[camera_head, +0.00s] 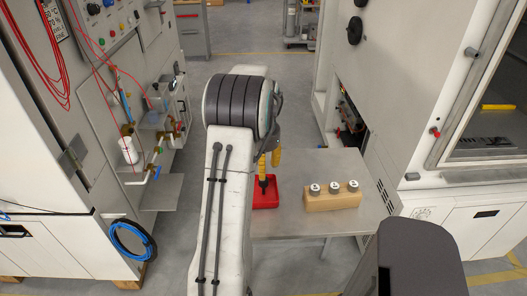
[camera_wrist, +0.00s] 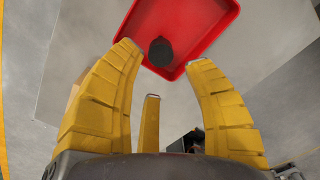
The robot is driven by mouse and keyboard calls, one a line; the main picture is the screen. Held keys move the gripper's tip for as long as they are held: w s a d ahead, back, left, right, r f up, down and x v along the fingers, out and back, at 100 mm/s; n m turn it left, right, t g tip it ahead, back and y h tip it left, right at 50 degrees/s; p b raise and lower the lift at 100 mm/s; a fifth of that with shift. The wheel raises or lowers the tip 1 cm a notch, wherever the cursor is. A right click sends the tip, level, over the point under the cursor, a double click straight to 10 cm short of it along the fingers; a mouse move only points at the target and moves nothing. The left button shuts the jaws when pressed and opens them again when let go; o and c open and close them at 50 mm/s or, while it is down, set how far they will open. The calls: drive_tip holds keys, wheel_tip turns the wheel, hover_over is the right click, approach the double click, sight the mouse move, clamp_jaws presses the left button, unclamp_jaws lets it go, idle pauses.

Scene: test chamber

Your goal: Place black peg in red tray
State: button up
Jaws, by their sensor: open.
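The red tray (camera_head: 268,203) lies on the grey metal table, partly hidden behind my arm in the head view. It also shows in the wrist view (camera_wrist: 212,28). The black peg (camera_head: 264,183) is at the tray, below my gripper (camera_head: 269,160). In the wrist view the dark round peg (camera_wrist: 160,51) appears over the tray floor near one wall, beyond my fingertips. My yellow fingers (camera_wrist: 161,62) are spread apart, with nothing visibly gripped between them. I cannot tell whether the peg's base rests fully on the tray floor.
A wooden block (camera_head: 332,201) with three grey, white-topped pieces stands right of the tray on the table (camera_head: 330,165). A white cabinet (camera_head: 50,130) with red cables stands left, a large white machine (camera_head: 405,90) right. The table is bare behind the block.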

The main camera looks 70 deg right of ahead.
wheel_tip(320, 180, up, 6)
idle(0.4)
drive_tip(key=shift+r, duration=0.1)
drive_tip(key=w+a+r+n+t+h, duration=0.1)
drive_tip(key=w+a+r+n, duration=0.35)
drive_tip(key=w+a, duration=0.6)
drive_tip(key=w+a+r+n, duration=0.3)
drive_tip(key=w+a+n, duration=0.4)
drive_tip(key=a, duration=0.6)
drive_tip(key=s+a+f+n+t, duration=0.1)
drive_tip(key=s+a+n, duration=0.1)
drive_tip(key=a, duration=0.5)
drive_tip(key=s+a+f+n+t, duration=0.1)
drive_tip(key=a+n, duration=0.4)
drive_tip(key=a, duration=0.2)
drive_tip(key=s+a+f+n+t+y, duration=0.1)
drive_tip(key=s+a+n, duration=0.1)
drive_tip(key=a, duration=0.5)
drive_tip(key=shift+s+a+n, duration=0.35)
drive_tip(key=shift+a+n, duration=0.05)
drive_tip(key=shift+n, duration=0.25)
